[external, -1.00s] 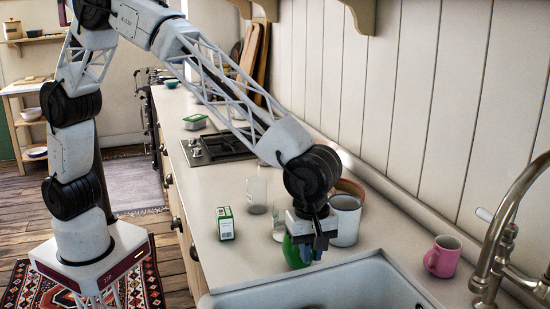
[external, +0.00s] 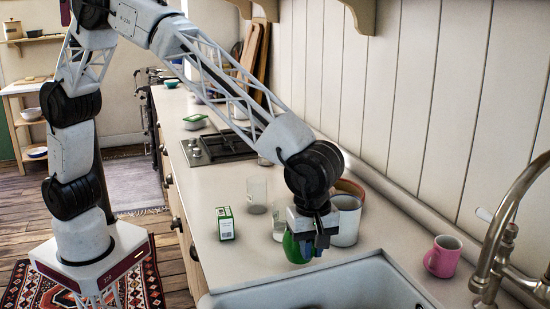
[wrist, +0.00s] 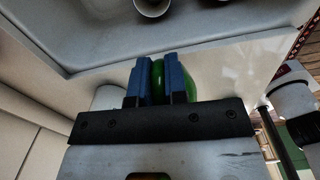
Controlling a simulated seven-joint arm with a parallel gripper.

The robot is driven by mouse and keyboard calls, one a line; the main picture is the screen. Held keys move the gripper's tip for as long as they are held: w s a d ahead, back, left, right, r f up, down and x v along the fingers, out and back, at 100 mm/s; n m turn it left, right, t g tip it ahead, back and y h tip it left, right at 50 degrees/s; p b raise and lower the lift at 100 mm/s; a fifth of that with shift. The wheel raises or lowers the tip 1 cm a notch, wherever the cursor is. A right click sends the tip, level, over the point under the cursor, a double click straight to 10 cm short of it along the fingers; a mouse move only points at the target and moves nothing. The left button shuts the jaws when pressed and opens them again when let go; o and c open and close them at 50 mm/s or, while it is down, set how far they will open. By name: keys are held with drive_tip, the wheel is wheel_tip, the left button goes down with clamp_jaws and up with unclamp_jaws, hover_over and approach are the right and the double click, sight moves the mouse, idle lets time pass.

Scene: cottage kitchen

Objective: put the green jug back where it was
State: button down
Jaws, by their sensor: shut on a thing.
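The green jug (external: 294,249) is just behind the edge of the sink in the external view, partly hidden by my gripper. My gripper (external: 318,247) points down at it, its fingers at the jug's right side. In the wrist view my gripper (wrist: 160,75) has its two blue fingers on either side of a strip of the green jug (wrist: 158,88), shut on it. Whether the jug's base touches the counter is hard to tell.
A white pot (external: 346,220) stands close behind my gripper, with a brown bowl (external: 350,188) beyond it. Clear glasses (external: 257,195) and a green-white box (external: 225,223) stand left. The sink (external: 330,289) is in front; a pink mug (external: 443,257) and tap (external: 505,235) are right.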

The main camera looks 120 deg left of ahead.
wheel_tip(320, 180, up, 14)
drive_tip(key=s+a+r, duration=0.3)
drive_tip(key=s+a, duration=1.3)
drive_tip(key=s+a+f, duration=0.1)
drive_tip(key=s+a, duration=0.3)
drive_tip(key=s, duration=0.7)
drive_tip(key=s+a+f+n, duration=0.1)
drive_tip(key=s+a, duration=0.2)
drive_tip(key=s, duration=0.8)
drive_tip(key=s+a+f, duration=0.1)
drive_tip(key=s+a, duration=0.3)
drive_tip(key=s, duration=0.6)
wheel_tip(320, 180, down, 12)
drive_tip(key=s, duration=0.1)
drive_tip(key=shift+r, duration=0.25)
drive_tip(key=shift+w, duration=0.1)
drive_tip(key=w+a, duration=0.3)
drive_tip(key=w, duration=0.4)
drive_tip(key=w+a+f, duration=0.1)
drive_tip(key=w+a, duration=0.3)
drive_tip(key=w, duration=0.2)
drive_tip(key=shift+w+a+f, duration=0.25)
drive_tip(key=shift+w+a, duration=0.05)
drive_tip(key=shift+w, duration=0.05)
